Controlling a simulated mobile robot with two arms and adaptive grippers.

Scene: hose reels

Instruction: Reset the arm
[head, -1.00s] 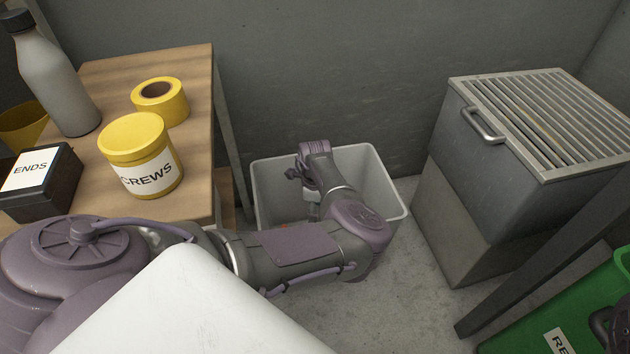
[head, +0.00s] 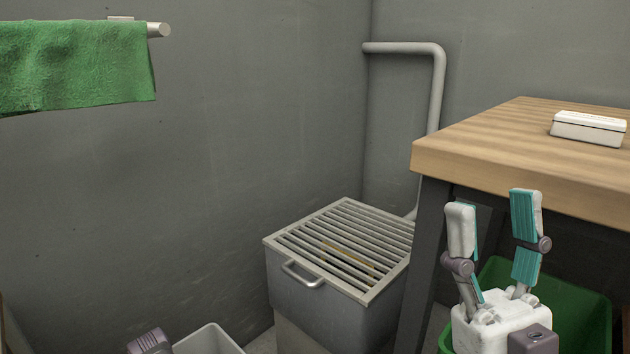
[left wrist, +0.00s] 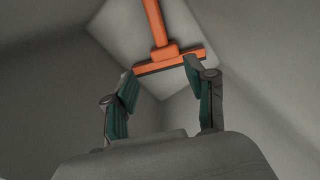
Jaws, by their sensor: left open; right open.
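My right gripper (head: 493,214) is raised at the lower right of the head view, in front of the wooden table and a green bin. Its two teal-padded fingers are spread, with nothing between them. My left gripper (left wrist: 159,70) shows in the left wrist view, fingers apart. It points into a pale, walled container. An orange tool with a long handle and a wide crossbar (left wrist: 171,63) lies beyond the fingertips. I cannot tell whether they touch it. In the head view only a small purple-grey piece of my left arm shows, beside the pale bin (head: 212,341).
A metal box with a slatted lid (head: 345,243) and a front handle stands in the corner. The wooden table (head: 480,150) at right carries a white case (head: 588,128). The green bin (head: 573,305) sits below it. A green towel (head: 75,65) hangs on a wall rail.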

